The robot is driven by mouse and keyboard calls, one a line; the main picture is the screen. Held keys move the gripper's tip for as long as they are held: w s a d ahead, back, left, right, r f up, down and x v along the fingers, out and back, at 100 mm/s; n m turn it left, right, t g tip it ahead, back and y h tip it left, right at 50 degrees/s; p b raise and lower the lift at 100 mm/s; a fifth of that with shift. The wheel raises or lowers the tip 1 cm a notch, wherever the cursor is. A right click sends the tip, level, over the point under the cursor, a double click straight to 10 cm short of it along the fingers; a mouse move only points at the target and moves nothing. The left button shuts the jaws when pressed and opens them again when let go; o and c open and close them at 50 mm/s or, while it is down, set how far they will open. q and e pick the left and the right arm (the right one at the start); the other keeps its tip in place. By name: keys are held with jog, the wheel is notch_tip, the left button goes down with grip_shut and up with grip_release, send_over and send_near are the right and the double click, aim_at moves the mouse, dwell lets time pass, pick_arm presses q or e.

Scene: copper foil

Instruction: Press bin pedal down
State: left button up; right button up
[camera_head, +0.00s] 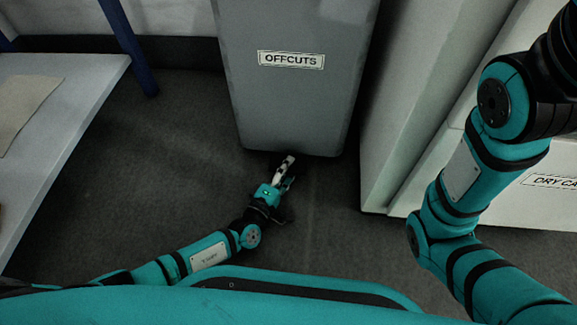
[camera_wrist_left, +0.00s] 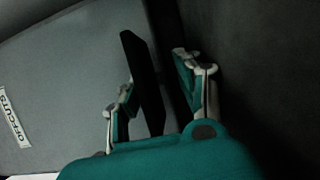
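The grey bin (camera_head: 292,100) with an OFFCUTS label stands upright on the dark floor. It also shows tilted at the left of the left wrist view (camera_wrist_left: 70,60). A flat black bar, apparently the bin pedal (camera_wrist_left: 143,75), sticks out from the bin in the left wrist view. My left gripper (camera_head: 284,172) is low at the bin's front base. Its fingers are apart (camera_wrist_left: 156,72), one on each side of the bar. I cannot tell whether either finger touches it. In the head view the pedal is hard to make out behind the gripper. My right gripper is out of view.
A pale table (camera_head: 75,110) with a blue leg (camera_head: 130,50) is at the left, with a tan sheet (camera_head: 22,105) on it. A white cabinet (camera_head: 400,130) stands close to the bin's right. Dark floor (camera_head: 165,180) is clear left of the bin.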

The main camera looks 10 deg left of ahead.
pick_arm(q)
jog(key=v, duration=0.7)
jog(key=shift+s+f, duration=0.1)
jog(key=shift+f, duration=0.05)
dwell(0.3)
